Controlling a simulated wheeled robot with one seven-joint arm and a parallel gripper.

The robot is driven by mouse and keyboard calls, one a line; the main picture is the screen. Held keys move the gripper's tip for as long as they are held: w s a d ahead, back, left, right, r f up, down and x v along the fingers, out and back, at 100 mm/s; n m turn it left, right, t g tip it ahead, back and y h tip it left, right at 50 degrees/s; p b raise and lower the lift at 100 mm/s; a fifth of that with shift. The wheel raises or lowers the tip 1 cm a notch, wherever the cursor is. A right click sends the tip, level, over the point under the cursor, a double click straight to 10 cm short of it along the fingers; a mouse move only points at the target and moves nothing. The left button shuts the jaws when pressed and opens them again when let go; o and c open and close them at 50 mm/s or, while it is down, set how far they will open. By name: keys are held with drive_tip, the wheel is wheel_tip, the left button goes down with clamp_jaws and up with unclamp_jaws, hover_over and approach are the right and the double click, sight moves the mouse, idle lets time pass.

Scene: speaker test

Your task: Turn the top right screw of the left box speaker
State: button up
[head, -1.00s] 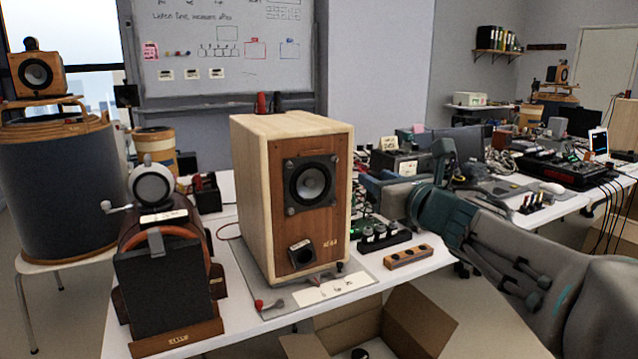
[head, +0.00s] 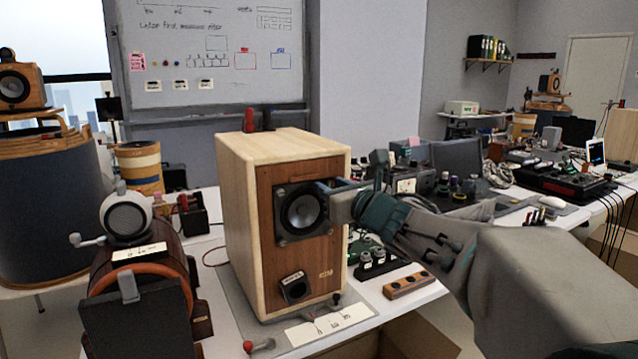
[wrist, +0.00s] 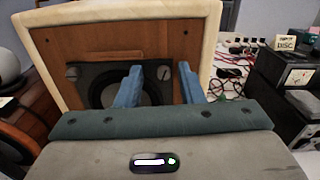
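The wooden box speaker (head: 299,212) stands on the bench in the middle of the head view, its brown front holding a dark square plate around a round driver (head: 303,211). In the wrist view, the top left screw (wrist: 72,73) and the top right screw (wrist: 163,73) show slotted heads on the plate. My gripper (wrist: 160,67) is open, its two blue fingers on either side of the top right screw, with gaps. I cannot tell whether the tips touch the plate. In the head view, my gripper (head: 332,187) hides that screw.
A small wooden block (head: 408,285) and dark knobbed units (head: 374,262) lie to the right. A red-knobbed tool (head: 258,346) lies at the front bench edge.

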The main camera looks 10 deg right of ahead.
drive_tip(key=shift+d, duration=0.2)
clamp_jaws()
drive_tip(key=shift+m, duration=0.4)
